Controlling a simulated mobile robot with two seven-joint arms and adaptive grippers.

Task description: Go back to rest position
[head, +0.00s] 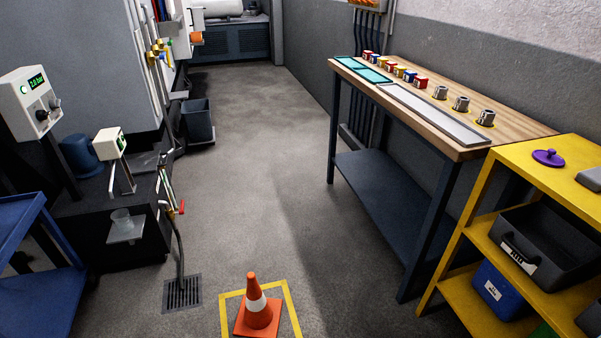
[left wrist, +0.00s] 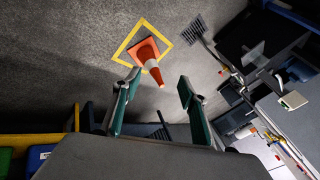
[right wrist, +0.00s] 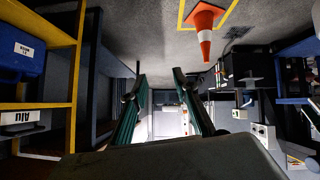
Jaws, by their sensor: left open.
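Neither arm shows in the head view. My left gripper (left wrist: 159,76) shows in the left wrist view with its two green-padded fingers apart and nothing between them; the cone seen beyond them is on the floor. My right gripper (right wrist: 159,76) shows in the right wrist view, its fingers also apart with a clear gap and nothing held. Both grippers are in free space, touching nothing that I can see.
An orange cone (head: 258,305) stands in a yellow floor square ahead. A wooden-topped workbench (head: 520,128) and a yellow shelf (head: 513,168) are at right. A machine (head: 150,240) and blue cart (head: 50,305) are at left. The middle floor (head: 245,150) is clear.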

